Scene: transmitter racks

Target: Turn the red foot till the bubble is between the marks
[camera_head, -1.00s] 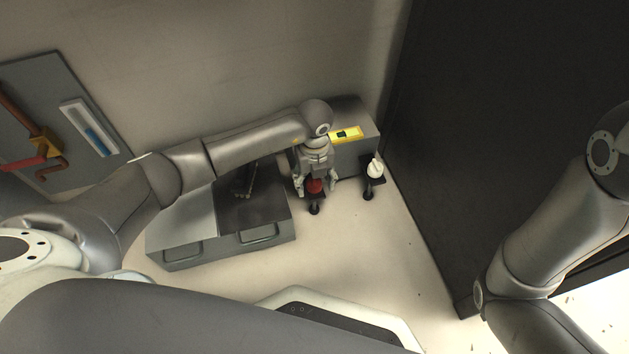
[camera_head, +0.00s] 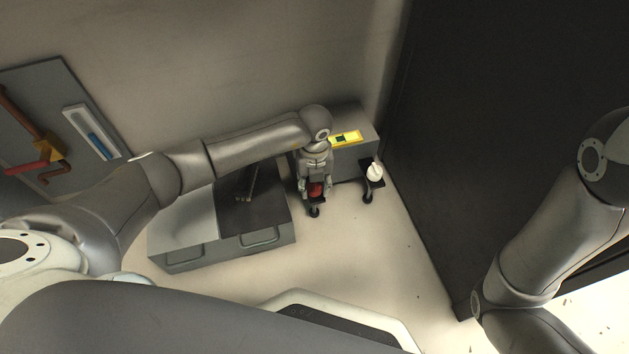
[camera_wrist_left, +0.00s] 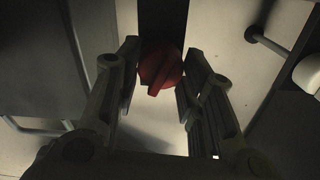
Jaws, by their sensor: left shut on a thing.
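The red foot (camera_head: 316,189) is a red knob on a dark stem below the grey cabinet (camera_head: 352,158). In the left wrist view the red foot (camera_wrist_left: 160,70) shows between my left gripper's fingers. My left gripper (camera_head: 315,188) is shut on it, with one finger on each side. The yellow level (camera_head: 346,138) lies on the cabinet top. A green patch shows in its window, but the bubble and marks are too small to make out. My right gripper is out of view; only my right arm shows.
A white foot (camera_head: 375,172) stands on a dark stem to the right. A grey box with handles (camera_head: 190,250) stands left of the red foot. A tall dark rack (camera_head: 480,120) rises at the right. Pale floor (camera_head: 360,240) in front is clear.

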